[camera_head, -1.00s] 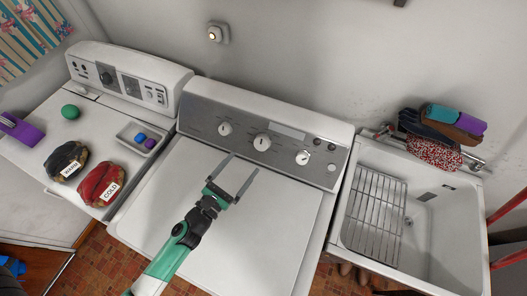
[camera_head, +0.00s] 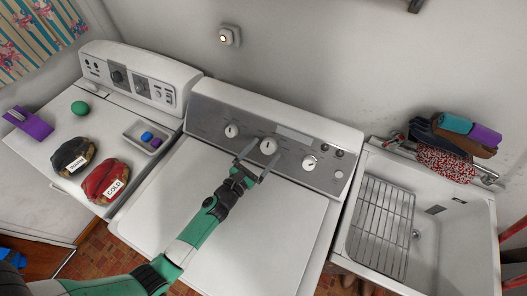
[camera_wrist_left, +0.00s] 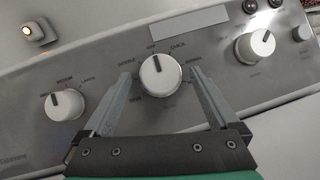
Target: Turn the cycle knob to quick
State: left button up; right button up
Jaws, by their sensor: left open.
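The cycle knob (camera_head: 268,146) is the white middle knob on the grey control panel (camera_head: 219,112) of the washer. In the left wrist view the knob (camera_wrist_left: 160,75) has its dark pointer turned up and slightly left, near a label at the top; "QUICK" is printed just right of that. My left gripper (camera_head: 252,160) is open, with one finger on each side of the knob. In the left wrist view its fingers (camera_wrist_left: 162,90) flank the knob with small gaps. Whether the fingertips touch the panel is unclear. My right gripper is out of view.
A left knob (camera_head: 231,131) and a right knob (camera_head: 309,162) sit on the same panel. A dryer with a warm bag (camera_head: 70,152), a cold bag (camera_head: 105,180) and a tray (camera_head: 133,131) stands left. A sink (camera_head: 459,229) with a rack stands right.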

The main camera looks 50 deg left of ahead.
pick_arm(q)
jog(key=shift+w, duration=0.1)
jog(key=c, duration=1.4)
jog(key=shift+o, duration=0.2)
jog(key=shift+a+r+m+h+p, duration=0.25)
jog(key=shift+m+p, duration=0.35)
jog(key=shift+p, duration=0.35)
jog(key=m+h+p, duration=0.2)
jog(key=m+p, duration=0.1)
jog(key=shift+r+m+p, duration=0.1)
jog(key=shift+m+p, duration=0.25)
jog(key=shift+m, duration=0.05)
jog(key=m+g+h+p, duration=0.1)
jog(key=m+h, duration=0.1)
jog(key=m, duration=0.1)
jog(key=shift+a+p, duration=0.15)
jog(key=shift+p, duration=0.25)
jog(key=shift+m+g+h+p, duration=0.25)
jog(key=shift+m+g+p, duration=0.15)
jog(key=shift+m, duration=0.6)
